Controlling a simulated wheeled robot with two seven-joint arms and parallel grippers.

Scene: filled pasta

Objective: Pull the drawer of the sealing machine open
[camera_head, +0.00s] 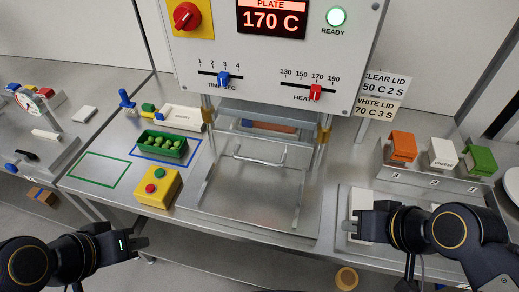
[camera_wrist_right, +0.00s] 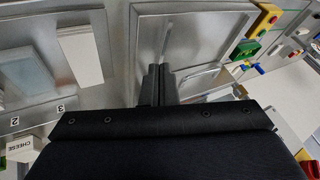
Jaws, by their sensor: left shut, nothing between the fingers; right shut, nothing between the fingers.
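The sealing machine (camera_head: 270,60) stands at the back centre, with a red knob, a display reading 170 C and a lit green READY lamp. The drawer's metal bar handle (camera_head: 262,161) shows just in front of the press, above a bare metal bed (camera_head: 245,190) between side rails. My right gripper (camera_head: 353,227) is shut and empty, to the right of the bed and apart from the handle. In the right wrist view its closed fingers (camera_wrist_right: 160,84) overlap the metal bed (camera_wrist_right: 195,25). My left gripper (camera_head: 140,243) is shut and empty at the front left, below the table edge.
A yellow button box (camera_head: 158,188) stands left of the bed. Behind it is a green tray (camera_head: 162,146) of green pieces. At the right, a rack (camera_head: 430,180) holds orange, white and green blocks. A white block (camera_head: 357,203) lies near my right gripper.

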